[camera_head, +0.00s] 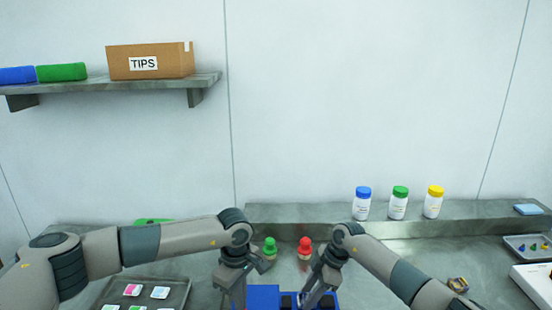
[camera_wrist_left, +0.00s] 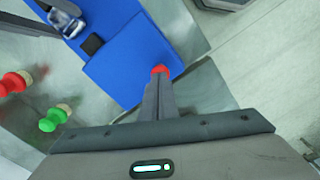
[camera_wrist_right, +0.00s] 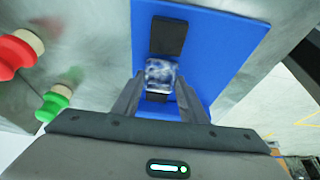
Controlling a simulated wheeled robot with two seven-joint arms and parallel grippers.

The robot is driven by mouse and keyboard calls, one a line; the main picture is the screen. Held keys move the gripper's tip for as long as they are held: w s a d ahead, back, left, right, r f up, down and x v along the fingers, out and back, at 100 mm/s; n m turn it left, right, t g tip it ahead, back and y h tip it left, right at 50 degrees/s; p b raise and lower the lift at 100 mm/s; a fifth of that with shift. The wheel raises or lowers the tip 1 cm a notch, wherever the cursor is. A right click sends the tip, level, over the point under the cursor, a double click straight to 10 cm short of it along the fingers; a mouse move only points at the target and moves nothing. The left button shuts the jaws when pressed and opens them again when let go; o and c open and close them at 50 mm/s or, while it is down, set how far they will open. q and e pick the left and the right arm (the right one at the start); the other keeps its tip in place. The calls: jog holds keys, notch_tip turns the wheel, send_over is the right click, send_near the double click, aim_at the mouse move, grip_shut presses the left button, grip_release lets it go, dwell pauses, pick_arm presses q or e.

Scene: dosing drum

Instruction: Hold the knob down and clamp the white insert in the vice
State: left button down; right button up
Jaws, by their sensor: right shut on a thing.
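The blue vice base (camera_head: 263,295) is at the bottom of the head view. Its dark jaws show in the right wrist view, one the far jaw (camera_wrist_right: 168,37). The whitish-blue insert (camera_wrist_right: 162,74) lies between the fingers of my right gripper (camera_wrist_right: 160,92), which is shut on it at the vice jaws. Whether it is seated cannot be told. The red knob (camera_wrist_left: 160,69) is at the blue base's edge, just beyond the closed fingertips of my left gripper (camera_wrist_left: 158,80). They appear to touch it, but how far it is pressed is hidden.
A green stopper (camera_head: 270,246) and a red stopper (camera_head: 305,246) stand behind the vice. A tray (camera_head: 178,291) with cards is at left, another tray (camera_head: 530,248) at right. Bottles, one blue-capped (camera_head: 362,204), stand on the back ledge (camera_head: 300,218).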

pick_arm(q)
jog(key=shift+s+f, duration=0.1)
jog(key=shift+f, duration=0.05)
pick_arm(e)
jog(key=shift+f, duration=0.15)
jog(key=o, duration=1.6)
jog(key=shift+r, duration=4.5)
pick_arm(q)
notch_tip(320, 180, up, 7)
